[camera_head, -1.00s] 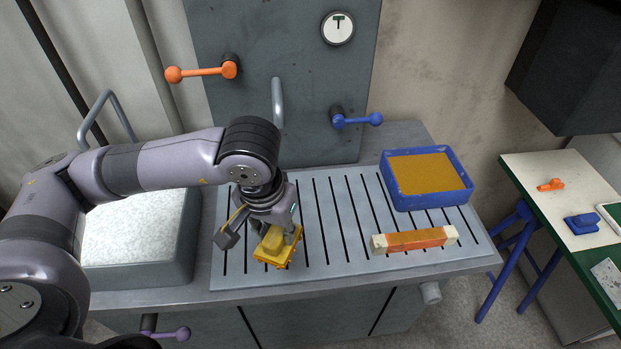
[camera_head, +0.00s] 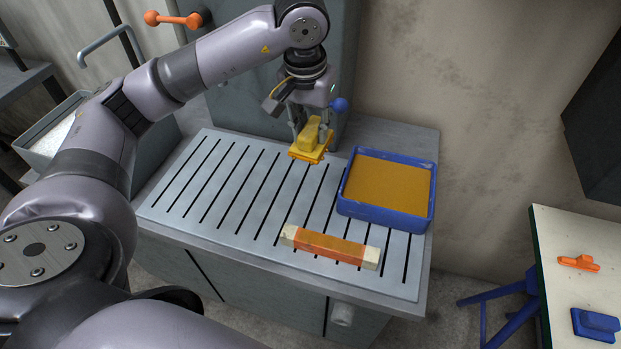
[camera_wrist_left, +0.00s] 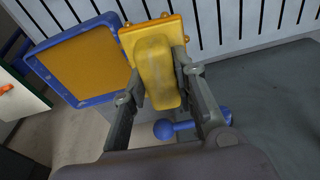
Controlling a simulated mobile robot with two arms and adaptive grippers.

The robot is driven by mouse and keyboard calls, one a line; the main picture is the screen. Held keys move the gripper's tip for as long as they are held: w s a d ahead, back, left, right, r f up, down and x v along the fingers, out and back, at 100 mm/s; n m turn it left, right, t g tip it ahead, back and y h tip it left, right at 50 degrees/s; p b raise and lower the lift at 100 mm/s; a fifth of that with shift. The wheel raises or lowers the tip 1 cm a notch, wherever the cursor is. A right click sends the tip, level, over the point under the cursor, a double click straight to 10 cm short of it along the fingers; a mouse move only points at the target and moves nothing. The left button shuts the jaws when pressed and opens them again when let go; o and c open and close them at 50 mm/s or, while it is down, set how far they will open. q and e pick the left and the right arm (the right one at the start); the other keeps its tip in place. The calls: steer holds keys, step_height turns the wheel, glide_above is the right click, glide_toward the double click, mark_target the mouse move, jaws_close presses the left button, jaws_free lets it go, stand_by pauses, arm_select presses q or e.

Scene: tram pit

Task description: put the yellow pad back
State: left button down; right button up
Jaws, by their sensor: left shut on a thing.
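The yellow pad (camera_head: 312,141) has a flat base and a raised grip block. My left gripper (camera_head: 311,128) is shut on its grip block and holds it above the far part of the slotted grey bench top, left of the blue tray (camera_head: 384,220). In the left wrist view the pad (camera_wrist_left: 155,65) sits between the two fingers of my left gripper (camera_wrist_left: 160,85). The blue tray, with an orange-brown filling, also shows there (camera_wrist_left: 60,87). My right gripper is not in view.
An orange block with pale ends (camera_head: 330,247) lies on the slotted bench top (camera_head: 210,185) near its front. A blue lever knob (camera_head: 339,104) is just behind my left gripper. At right, a table (camera_head: 570,235) holds an orange piece (camera_head: 578,263) and a blue block (camera_head: 595,324).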

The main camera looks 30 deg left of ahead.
arm_select(q)
steer(key=w+a+r+n+b, duration=0.1)
steer(key=w+a+r+b, duration=0.1)
steer(key=w+a+r, duration=0.3)
steer(key=f, duration=0.5)
steer(key=f+p, duration=0.1)
steer(key=f, duration=0.4)
steer(key=s+a+f, duration=0.1)
steer(key=f, duration=0.4)
steer(key=shift+f+p, duration=0.3)
steer(key=shift+p, duration=0.1)
step_height(320, 180, down, 4)
steer(key=shift+f+p, duration=0.25)
steer(key=shift+p, duration=0.1)
steer(key=shift+f, duration=0.2)
steer(key=c, duration=1.3)
jaws_free()
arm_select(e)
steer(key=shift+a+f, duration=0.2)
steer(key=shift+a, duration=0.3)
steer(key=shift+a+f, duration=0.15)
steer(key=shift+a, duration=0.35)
